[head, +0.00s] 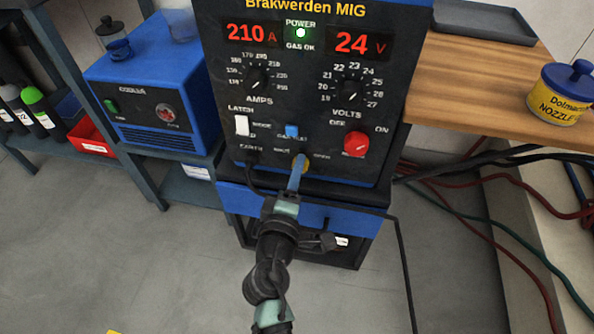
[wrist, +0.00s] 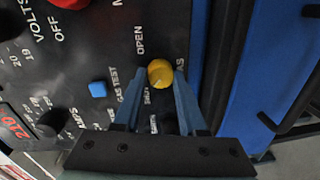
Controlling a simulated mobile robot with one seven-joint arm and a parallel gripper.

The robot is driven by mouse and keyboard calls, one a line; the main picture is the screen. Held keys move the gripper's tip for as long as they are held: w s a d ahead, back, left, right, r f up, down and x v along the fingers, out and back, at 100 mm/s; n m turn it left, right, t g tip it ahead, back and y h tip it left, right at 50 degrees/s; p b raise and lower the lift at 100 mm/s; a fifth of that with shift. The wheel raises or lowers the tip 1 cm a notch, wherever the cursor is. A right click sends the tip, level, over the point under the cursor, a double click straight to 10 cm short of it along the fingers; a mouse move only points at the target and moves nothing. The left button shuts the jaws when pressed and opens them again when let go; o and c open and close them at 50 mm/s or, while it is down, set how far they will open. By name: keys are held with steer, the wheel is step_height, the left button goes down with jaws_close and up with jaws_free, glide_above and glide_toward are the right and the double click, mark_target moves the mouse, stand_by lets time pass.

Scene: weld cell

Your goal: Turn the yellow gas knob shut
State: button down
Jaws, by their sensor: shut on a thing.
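The yellow gas knob (wrist: 160,73) sits low on the black front panel of the welding machine (head: 297,90). In the wrist view, the words OPEN and GAS stand beside it, and a smaller word is partly hidden near a finger. My gripper (wrist: 160,79) has its two blue fingers closed on either side of the knob. In the head view, my gripper (head: 298,162) reaches the panel's lower edge and covers most of the knob (head: 305,165). I cannot tell clearly which way the knob points.
A blue gas test button (head: 292,131) is just above the knob, and a red switch knob (head: 356,144) is to its right. A black cable plugs in at the left (head: 251,158). A blue cooler (head: 155,95) stands left; a wooden bench (head: 480,80) stands right.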

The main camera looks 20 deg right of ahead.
steer(key=shift+c, duration=2.3)
jaws_free()
steer(key=shift+s+a, duration=0.1)
steer(key=p+v, duration=0.1)
steer(key=v, duration=1.1)
steer(key=shift+s+a+p, duration=0.15)
steer(key=shift+s+p, duration=0.15)
steer(key=shift+p, duration=0.1)
